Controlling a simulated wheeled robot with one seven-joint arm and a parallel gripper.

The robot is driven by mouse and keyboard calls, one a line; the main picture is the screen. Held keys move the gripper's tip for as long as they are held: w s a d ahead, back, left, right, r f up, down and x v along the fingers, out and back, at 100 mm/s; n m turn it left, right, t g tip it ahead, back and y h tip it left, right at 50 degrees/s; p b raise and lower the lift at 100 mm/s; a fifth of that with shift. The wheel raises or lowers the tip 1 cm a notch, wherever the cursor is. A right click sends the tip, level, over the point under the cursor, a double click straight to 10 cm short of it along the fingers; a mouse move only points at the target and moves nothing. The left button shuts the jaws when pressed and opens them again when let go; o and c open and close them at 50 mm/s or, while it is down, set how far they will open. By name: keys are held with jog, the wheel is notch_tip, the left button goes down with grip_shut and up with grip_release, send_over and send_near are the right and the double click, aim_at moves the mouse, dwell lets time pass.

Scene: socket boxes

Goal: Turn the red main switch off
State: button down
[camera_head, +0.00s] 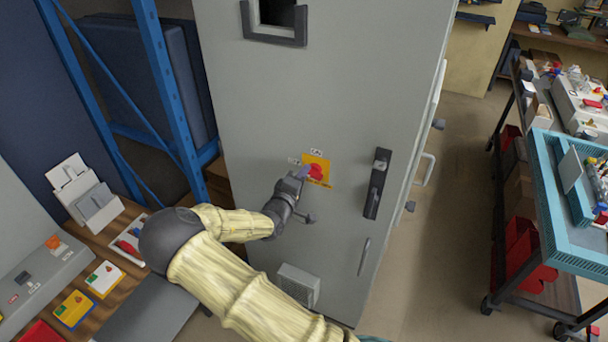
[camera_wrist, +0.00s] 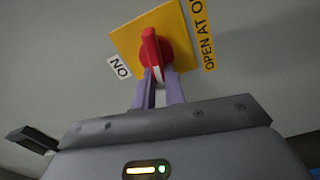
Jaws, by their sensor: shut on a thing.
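The red main switch (camera_head: 316,172) is a rotary handle on a yellow plate (camera_head: 322,161), mounted on the grey cabinet door (camera_head: 330,70). In the wrist view the red switch (camera_wrist: 152,47) sits on the yellow plate (camera_wrist: 124,40), beside a label that reads "NO" or "ON" from a tilted view. My gripper (camera_head: 303,174) reaches the switch from the left. Its two purple fingers (camera_wrist: 157,78) are shut on the red handle's near end. The fingers hide part of the handle's lower end.
A dark door handle (camera_head: 378,183) is right of the switch, and a vent box (camera_head: 298,284) is below it. A blue rack (camera_head: 165,75) stands at the left. A bench with small switch boxes (camera_head: 104,279) is at lower left. A blue-topped cart (camera_head: 560,200) stands at the right, past open floor.

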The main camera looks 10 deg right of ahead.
jog(key=shift+a+f+n, duration=0.1)
jog(key=shift+f+n, duration=0.1)
jog(key=shift+n, duration=0.9)
jog(key=c, duration=1.5)
grip_release()
jog(key=shift+o, duration=0.2)
jog(key=shift+a, duration=0.1)
jog(key=b+v, duration=0.4)
jog(key=v, duration=1.3)
jog(key=shift+b, duration=0.35)
jog(key=shift+s, duration=0.1)
